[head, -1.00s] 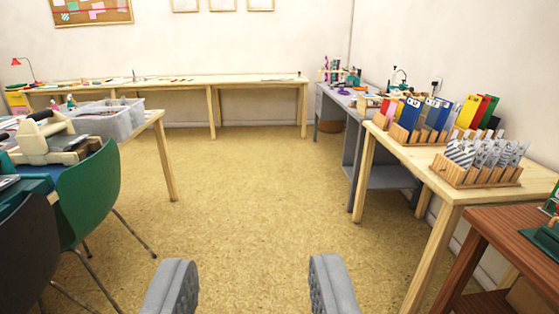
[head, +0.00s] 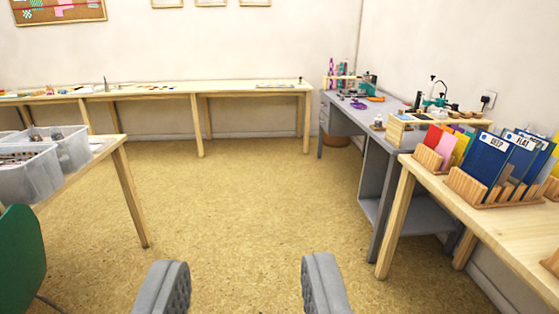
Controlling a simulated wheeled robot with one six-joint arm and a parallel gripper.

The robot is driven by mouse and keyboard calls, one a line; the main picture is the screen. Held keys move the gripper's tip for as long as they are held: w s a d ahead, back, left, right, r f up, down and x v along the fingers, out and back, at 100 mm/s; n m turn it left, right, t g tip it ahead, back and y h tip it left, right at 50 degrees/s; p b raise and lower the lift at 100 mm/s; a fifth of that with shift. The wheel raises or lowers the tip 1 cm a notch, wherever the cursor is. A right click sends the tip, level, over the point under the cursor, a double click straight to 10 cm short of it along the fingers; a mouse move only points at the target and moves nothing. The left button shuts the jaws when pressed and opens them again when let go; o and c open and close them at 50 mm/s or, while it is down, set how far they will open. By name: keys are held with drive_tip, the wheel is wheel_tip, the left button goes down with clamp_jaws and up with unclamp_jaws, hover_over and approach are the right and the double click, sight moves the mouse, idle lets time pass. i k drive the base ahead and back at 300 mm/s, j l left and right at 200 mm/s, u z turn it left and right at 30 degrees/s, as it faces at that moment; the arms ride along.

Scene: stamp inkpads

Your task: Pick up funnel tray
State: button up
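My gripper (head: 243,288) is open and empty at the bottom of the head view, over the open floor and far from any table. I cannot make out a funnel tray for certain. Small items lie on the long wooden table (head: 222,86) at the back wall, too small to tell apart. A grey desk (head: 357,118) at the right back holds bottles, an orange item and a purple item (head: 359,104).
A wooden table (head: 510,237) with racks of blue folders (head: 488,160) stands close on the right. Clear bins (head: 30,175) sit on a table at the left, with a green chair (head: 18,255) below. The floor (head: 250,205) between is clear.

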sight(359, 104)
drive_tip(key=i, duration=1.65)
drive_tip(key=i+z, duration=0.2)
drive_tip(key=i, duration=0.35)
drive_tip(key=i+j+z, duration=0.2)
drive_tip(key=i, duration=0.3)
drive_tip(key=i+j+z, duration=0.2)
drive_tip(key=i, duration=0.35)
drive_tip(key=i+j+z, duration=0.2)
drive_tip(key=i+z, duration=0.2)
drive_tip(key=i, duration=0.2)
